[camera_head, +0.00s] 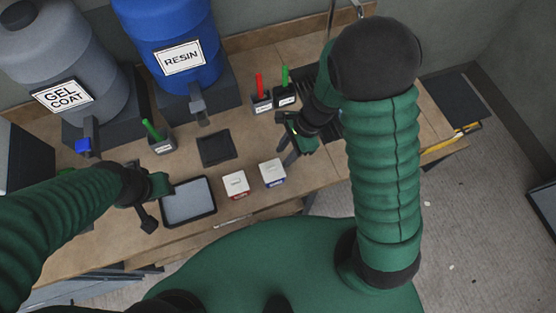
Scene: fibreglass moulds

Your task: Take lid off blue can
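The blue can (273,181) stands on the wooden bench, with its white lid (272,168) on top. A similar red can (236,194) with a white lid stands just to its left. My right gripper (285,152) is above and to the right of the blue can, apart from it as far as I can tell. Its dark fingers look spread, with nothing between them. My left gripper (148,215) is at the left edge of the grey tray, far from the blue can. Its fingers are too small and dark to judge.
The grey tray (189,202) lies left of the cans, with a black square mat (216,148) behind. Resin (185,57) and gel coat (62,95) drums stand at the back. Cups with red (260,84) and green (285,77) handled tools stand behind my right gripper.

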